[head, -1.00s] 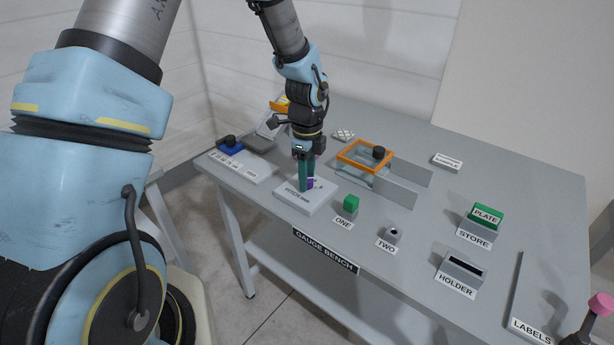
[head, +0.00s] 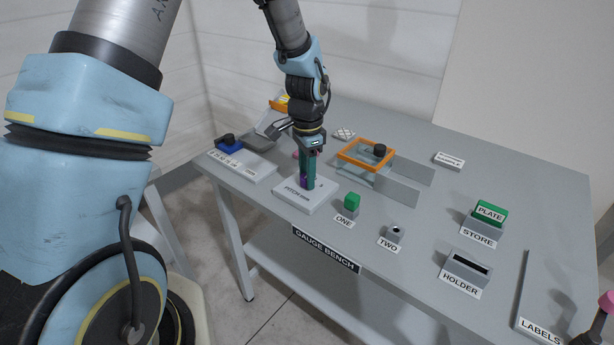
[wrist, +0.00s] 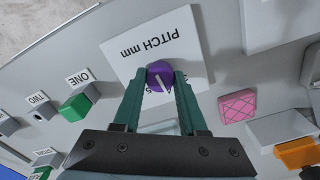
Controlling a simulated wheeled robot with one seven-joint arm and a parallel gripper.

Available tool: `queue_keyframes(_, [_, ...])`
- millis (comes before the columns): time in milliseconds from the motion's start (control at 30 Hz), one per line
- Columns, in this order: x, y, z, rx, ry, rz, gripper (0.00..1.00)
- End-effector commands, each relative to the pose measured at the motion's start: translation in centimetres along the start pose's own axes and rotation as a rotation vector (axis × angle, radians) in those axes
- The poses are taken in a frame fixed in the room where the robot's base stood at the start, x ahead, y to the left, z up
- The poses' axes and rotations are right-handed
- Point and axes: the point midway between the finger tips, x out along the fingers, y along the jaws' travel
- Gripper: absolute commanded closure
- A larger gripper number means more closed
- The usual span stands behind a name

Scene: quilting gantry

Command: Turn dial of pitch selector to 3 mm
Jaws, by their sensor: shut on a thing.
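The pitch selector is a white plate marked "PITCH mm" (head: 292,196) near the left front of the bench; it also shows upside down in the wrist view (wrist: 125,62). Its round purple dial (wrist: 159,74) carries a white pointer line that slants toward the lower right in the wrist view. My gripper (head: 306,184) points down over the plate, and its two green fingers are shut on opposite sides of the dial. In the wrist view the gripper (wrist: 160,80) hides part of the scale. I cannot tell which number the pointer meets.
A green block at label ONE (head: 351,201) stands just right of the plate. A grey block at TWO (head: 391,233) is farther right. An orange-framed box (head: 352,163) stands behind, and a pink block (wrist: 237,106) is close by.

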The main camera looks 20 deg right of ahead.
Motion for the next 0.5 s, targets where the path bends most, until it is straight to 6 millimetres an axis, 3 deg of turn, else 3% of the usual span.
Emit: queue_keyframes(500, [-0.01, -0.04, 0.0, -0.463, 0.0, -0.001, 1.0])
